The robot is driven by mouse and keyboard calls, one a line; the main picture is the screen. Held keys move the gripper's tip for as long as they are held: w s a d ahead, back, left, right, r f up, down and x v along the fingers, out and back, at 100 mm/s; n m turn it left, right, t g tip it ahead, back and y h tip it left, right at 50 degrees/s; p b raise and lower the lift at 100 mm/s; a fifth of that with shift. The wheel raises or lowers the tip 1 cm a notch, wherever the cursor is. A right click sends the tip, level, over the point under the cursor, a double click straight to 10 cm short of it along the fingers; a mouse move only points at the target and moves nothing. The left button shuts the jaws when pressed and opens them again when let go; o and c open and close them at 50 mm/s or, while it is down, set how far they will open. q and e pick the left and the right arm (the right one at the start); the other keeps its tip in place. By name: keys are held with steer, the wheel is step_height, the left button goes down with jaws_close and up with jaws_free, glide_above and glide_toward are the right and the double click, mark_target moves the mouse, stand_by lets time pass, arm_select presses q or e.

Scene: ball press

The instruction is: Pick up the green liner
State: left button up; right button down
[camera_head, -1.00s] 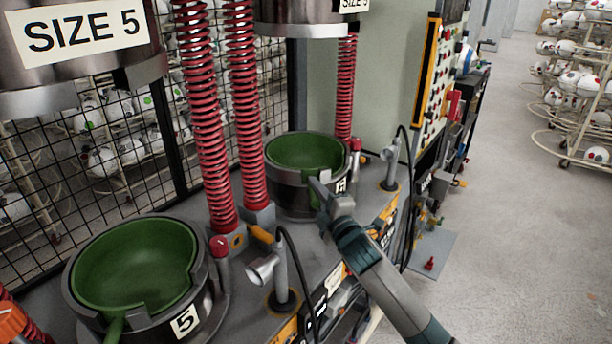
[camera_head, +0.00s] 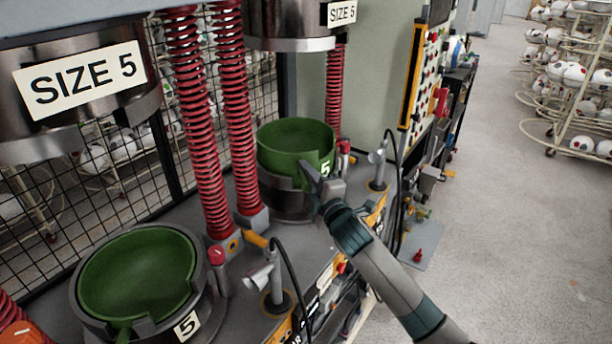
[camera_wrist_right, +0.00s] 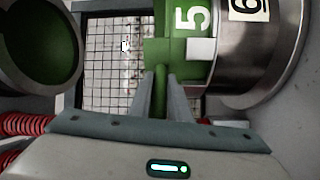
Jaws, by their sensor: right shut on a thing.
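The green liner (camera_head: 290,140) is a round green cup marked with a white 5, in the far press at the middle of the head view. It is raised partly out of its dark metal mould (camera_head: 287,195), whose upper rim stands below the liner's top. My right gripper (camera_head: 308,177) is at the liner's near right side, shut on its green handle. In the right wrist view the fingers (camera_wrist_right: 160,95) close on the green handle, with the liner wall (camera_wrist_right: 190,65) just beyond. My left gripper is not in view.
A second green liner (camera_head: 140,272) sits in the near mould marked 5. Upper press heads (camera_head: 85,85) hang above both moulds. Red springs (camera_head: 195,130) stand between them. Posts with cables (camera_head: 280,275) stand along the bench's front edge.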

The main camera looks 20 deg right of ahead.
step_height(320, 180, up, 9)
steer(key=p, duration=0.7)
steer(key=shift+r, duration=1.15)
